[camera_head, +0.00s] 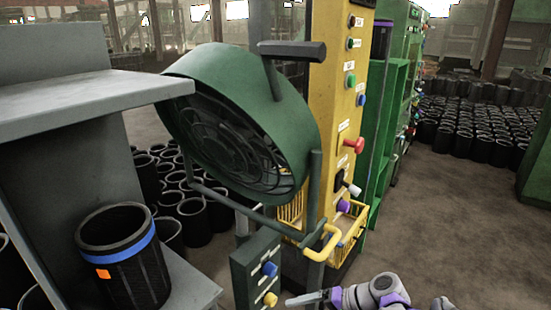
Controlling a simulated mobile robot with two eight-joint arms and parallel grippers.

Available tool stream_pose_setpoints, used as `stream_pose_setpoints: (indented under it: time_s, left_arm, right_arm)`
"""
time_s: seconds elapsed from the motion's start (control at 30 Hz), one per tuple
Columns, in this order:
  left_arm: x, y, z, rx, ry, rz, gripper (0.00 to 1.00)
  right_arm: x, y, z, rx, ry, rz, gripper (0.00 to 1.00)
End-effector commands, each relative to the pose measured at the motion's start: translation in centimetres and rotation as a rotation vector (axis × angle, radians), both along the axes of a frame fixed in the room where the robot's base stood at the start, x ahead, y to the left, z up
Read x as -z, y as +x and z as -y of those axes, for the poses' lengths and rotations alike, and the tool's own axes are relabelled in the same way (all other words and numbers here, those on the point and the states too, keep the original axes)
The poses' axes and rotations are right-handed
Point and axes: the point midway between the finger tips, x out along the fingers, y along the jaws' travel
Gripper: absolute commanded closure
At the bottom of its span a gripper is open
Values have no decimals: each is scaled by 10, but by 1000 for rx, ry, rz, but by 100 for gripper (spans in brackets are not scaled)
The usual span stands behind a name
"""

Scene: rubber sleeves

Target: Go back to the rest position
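My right gripper (303,298) shows at the bottom edge, just right of a small green control box (257,272). Its arm, white and purple, comes in from the lower right. The fingertips point left toward the box's yellow knob (270,299); I cannot tell whether they touch it. The fingers appear as one narrow grey shape, so I cannot tell whether they are open or shut. My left gripper is not in view.
A green fan (240,125) stands beside a yellow control column (330,120) with several knobs. A black sleeve with a blue band (122,255) stands on a grey shelf (190,290) at left. Several black sleeves stand behind. Brown floor (440,220) at right is clear.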

Motion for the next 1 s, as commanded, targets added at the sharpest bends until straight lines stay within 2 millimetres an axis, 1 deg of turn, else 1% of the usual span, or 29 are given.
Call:
stream_pose_setpoints:
  time_s: [0.03,0.17,0.2,0.27,0.3,0.4,0.5,0.6,0.83,0.87,0.9,1.0]
  left_arm:
    - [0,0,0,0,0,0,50]
    - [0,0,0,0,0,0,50]
    - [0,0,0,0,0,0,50]
    - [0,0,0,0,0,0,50]
    - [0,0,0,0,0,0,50]
    - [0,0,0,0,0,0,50]
    - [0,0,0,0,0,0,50]
    - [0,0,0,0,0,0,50]
    - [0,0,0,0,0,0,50]
    - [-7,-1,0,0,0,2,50]
    - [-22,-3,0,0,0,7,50]
    - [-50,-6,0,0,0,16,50]
  right_arm:
    - [-2,-22,-1,-2,-68,-2,20]
    - [2,-73,10,-2,-261,5,20]
    - [4,-89,15,-4,-319,11,20]
    - [7,-113,23,-5,-407,22,20]
    - [9,-129,29,-8,-465,34,20]
    - [17,-166,46,-14,-602,67,20]
    - [24,-195,62,-24,-717,104,20]
    - [31,-217,76,-32,-809,139,20]
    - [45,-257,103,-57,-984,221,20]
    - [39,-259,105,-57,-995,229,20]
    - [22,-259,105,-53,-990,230,20]
    - [-6,-261,104,-49,-989,238,20]
